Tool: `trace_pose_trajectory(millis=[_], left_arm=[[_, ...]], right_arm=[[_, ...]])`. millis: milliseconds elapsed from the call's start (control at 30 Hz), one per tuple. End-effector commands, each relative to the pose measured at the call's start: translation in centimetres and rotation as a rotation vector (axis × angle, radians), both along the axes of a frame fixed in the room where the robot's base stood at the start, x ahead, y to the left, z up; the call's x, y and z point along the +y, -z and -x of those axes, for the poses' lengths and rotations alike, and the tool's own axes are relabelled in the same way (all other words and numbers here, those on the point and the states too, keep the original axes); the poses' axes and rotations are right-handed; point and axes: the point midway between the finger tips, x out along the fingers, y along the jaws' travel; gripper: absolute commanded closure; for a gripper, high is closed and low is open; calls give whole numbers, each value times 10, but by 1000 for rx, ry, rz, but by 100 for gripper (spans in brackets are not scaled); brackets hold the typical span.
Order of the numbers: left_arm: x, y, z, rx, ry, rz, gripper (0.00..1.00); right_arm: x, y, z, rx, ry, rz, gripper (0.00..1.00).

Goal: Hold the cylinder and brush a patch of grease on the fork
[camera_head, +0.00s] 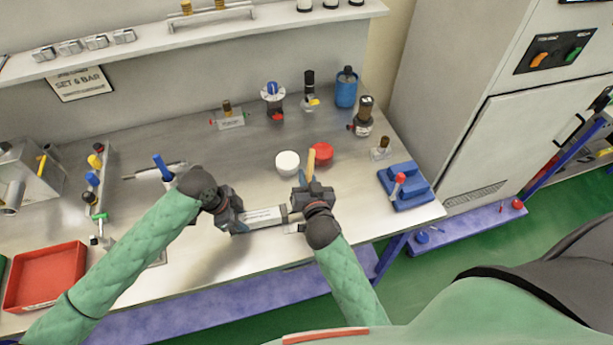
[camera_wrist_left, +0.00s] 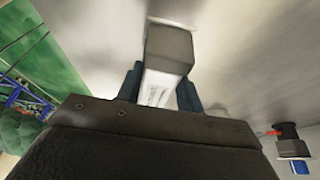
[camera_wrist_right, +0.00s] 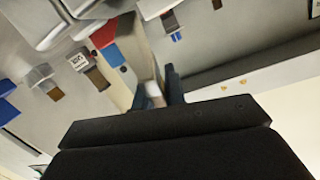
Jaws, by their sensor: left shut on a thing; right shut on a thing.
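The cylinder (camera_head: 262,216), a pale bar with a printed label and a dark end cap, lies level over the bench front. My left gripper (camera_head: 238,214) is shut on it; the left wrist view shows its label (camera_wrist_left: 160,88) between the fingers. My right gripper (camera_head: 313,192) is shut on the brush, whose wooden handle (camera_head: 311,162) points up and away; the handle also fills the middle of the right wrist view (camera_wrist_right: 140,58). The right gripper is close to the cylinder's right end. The fork and bristles are not clear there, so I cannot tell whether they touch.
A white pot (camera_head: 287,163) and a red round piece (camera_head: 322,152) stand behind the right gripper. A blue block with a red-knobbed lever (camera_head: 406,188) is at right. A red tray (camera_head: 45,276) is at left. Several fittings and a blue canister (camera_head: 346,88) line the back.

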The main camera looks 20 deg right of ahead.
Motion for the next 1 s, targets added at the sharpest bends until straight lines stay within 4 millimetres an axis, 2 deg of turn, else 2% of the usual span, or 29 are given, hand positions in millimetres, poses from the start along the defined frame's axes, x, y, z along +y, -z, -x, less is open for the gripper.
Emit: trace_pose_trajectory(millis=[567,1000], left_arm=[[0,1,0,1,-1,-1,84],[0,1,0,1,-1,-1,84]], right_arm=[[0,0,11,1,1,0,100],[0,-1,0,0,1,1,100]])
